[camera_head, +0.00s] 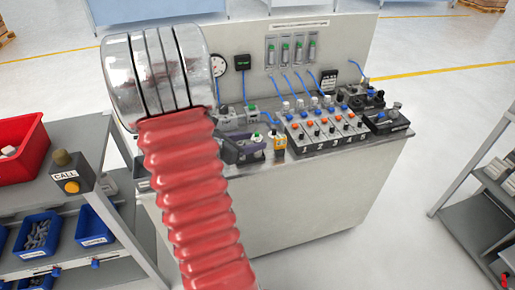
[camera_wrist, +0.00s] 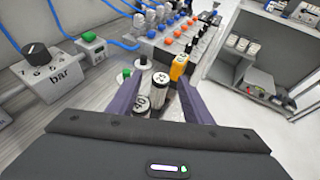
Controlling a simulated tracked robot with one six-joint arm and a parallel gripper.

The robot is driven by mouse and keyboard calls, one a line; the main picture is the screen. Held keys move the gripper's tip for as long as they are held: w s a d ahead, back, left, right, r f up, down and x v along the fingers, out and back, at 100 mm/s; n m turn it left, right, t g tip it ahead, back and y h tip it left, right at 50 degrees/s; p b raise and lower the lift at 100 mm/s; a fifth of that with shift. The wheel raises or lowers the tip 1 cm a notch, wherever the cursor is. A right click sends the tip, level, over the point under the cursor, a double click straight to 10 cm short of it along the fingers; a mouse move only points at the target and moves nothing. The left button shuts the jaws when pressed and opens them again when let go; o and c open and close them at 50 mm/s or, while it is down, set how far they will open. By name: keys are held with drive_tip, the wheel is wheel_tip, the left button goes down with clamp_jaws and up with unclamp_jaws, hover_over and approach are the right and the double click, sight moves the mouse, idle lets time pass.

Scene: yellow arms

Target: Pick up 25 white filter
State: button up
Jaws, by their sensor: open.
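In the wrist view, my gripper (camera_wrist: 160,92) is open, with one purple finger on each side of a small group of cylinders. A white filter with a dark mark on its top (camera_wrist: 161,78), which looks like 25, stands between the fingers. Nearer, a white filter marked 40 (camera_wrist: 142,104) stands close to the left finger. A yellow-orange cylinder (camera_wrist: 179,66) stands just beyond, near the right fingertip. Nothing is visibly gripped. In the head view, the purple fingers (camera_head: 246,151) show over the bench beside the yellow cylinder (camera_head: 279,148); the filters there are too small to read.
The grey bench (camera_head: 310,190) carries a valve panel (camera_head: 325,127) with blue tubes behind the cylinders. A bar regulator (camera_wrist: 50,72) and a green-topped block (camera_wrist: 92,46) stand left in the wrist view. A shelf with blue bins (camera_head: 40,235) and a red crate (camera_head: 22,150) stands left.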

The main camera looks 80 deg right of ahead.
drive_tip(key=shift+c, duration=0.3)
clamp_jaws()
idle(0.3)
